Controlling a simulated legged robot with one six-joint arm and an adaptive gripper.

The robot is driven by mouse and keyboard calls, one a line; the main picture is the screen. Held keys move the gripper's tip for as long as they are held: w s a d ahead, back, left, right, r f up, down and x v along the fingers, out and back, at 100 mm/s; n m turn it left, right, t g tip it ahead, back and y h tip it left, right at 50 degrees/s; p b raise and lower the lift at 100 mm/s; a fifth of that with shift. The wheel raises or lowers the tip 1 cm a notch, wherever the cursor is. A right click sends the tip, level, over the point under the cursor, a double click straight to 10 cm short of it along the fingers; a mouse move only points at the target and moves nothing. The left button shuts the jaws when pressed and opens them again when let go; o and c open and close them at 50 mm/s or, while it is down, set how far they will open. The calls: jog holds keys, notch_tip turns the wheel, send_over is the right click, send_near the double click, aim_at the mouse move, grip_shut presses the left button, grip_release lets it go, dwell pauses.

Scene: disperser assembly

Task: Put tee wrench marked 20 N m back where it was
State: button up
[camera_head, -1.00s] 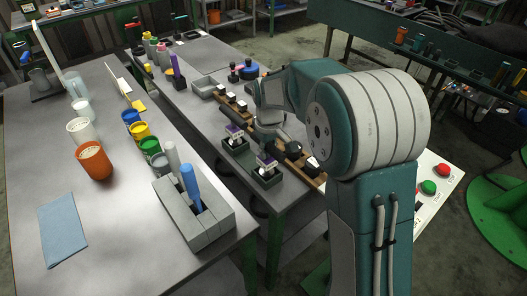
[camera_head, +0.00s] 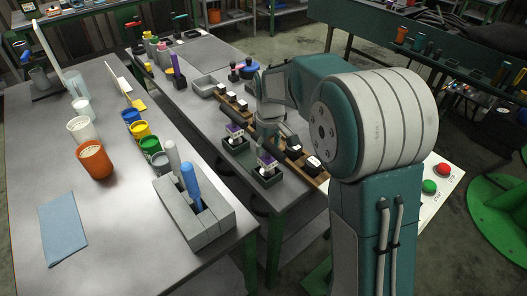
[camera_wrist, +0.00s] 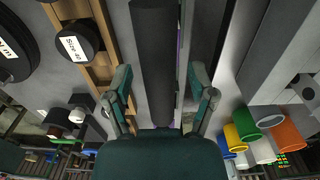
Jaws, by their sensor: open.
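My gripper (camera_wrist: 162,92) is open in the wrist view, its two green-grey fingers well apart. A dark, thick bar (camera_wrist: 155,60) runs between the fingers towards the palm; I cannot tell whether it is the tee wrench's grip, and no marking shows on it. A black round head (camera_wrist: 14,48) at the upper left carries a white label ending in "N.M"; its number is cut off. A wooden rack (camera_wrist: 97,40) holds a black head labelled "Size 40" (camera_wrist: 77,44). In the head view, my gripper (camera_head: 268,122) is over the rack, its fingertips largely hidden.
Two dark green trays with purple-topped items (camera_head: 236,132) stand left of the rack. A grey block holder with a blue-handled tool (camera_head: 191,184) stands on the left table, near several coloured cups (camera_head: 141,133). A panel with red and green buttons (camera_head: 429,187) is at the right.

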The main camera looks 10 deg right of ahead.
notch_tip(320, 180, up, 10)
jog(key=shift+r, duration=0.25)
jog(key=shift+s+d+r, duration=0.2)
jog(key=shift+s, duration=0.05)
jog(key=s+d+r+m+t, duration=0.1)
jog(key=s+d+r+m, duration=0.15)
jog(key=s, duration=0.35)
jog(key=s+d+r+m+t, duration=0.1)
jog(key=s+d+r+t, duration=0.1)
jog(key=s+d, duration=0.35)
jog(key=s+d+f+m+t, duration=0.1)
jog(key=s+f+m+t, duration=0.1)
jog(key=s, duration=1.1)
jog(key=shift+s+d+f+m+t, duration=0.3)
jog(key=shift+s+f+m, duration=0.1)
jog(key=shift+f+m, duration=0.25)
jog(key=shift+r, duration=0.1)
